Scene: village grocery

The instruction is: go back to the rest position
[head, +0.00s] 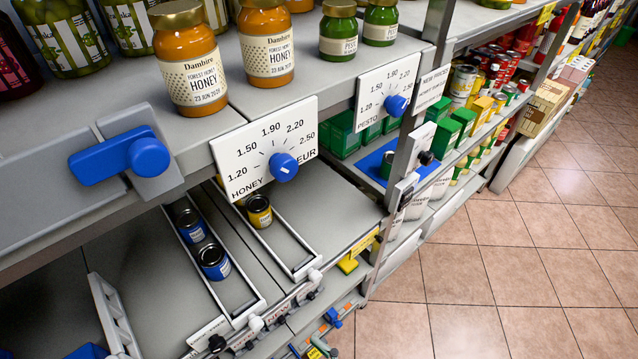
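My gripper is not in view in the head view, and no part of my arm can be made out for sure. Whether it is open or shut, or holds anything, cannot be seen. The task names no other object.
Honey jars (188,58) and pesto jars (339,30) stand on the upper shelf. Price dials for honey (265,149) and pesto (387,91) and a blue lever (120,156) stick out from its front. Small cans (213,261) sit in lanes below. The tiled floor (490,270) at right is clear.

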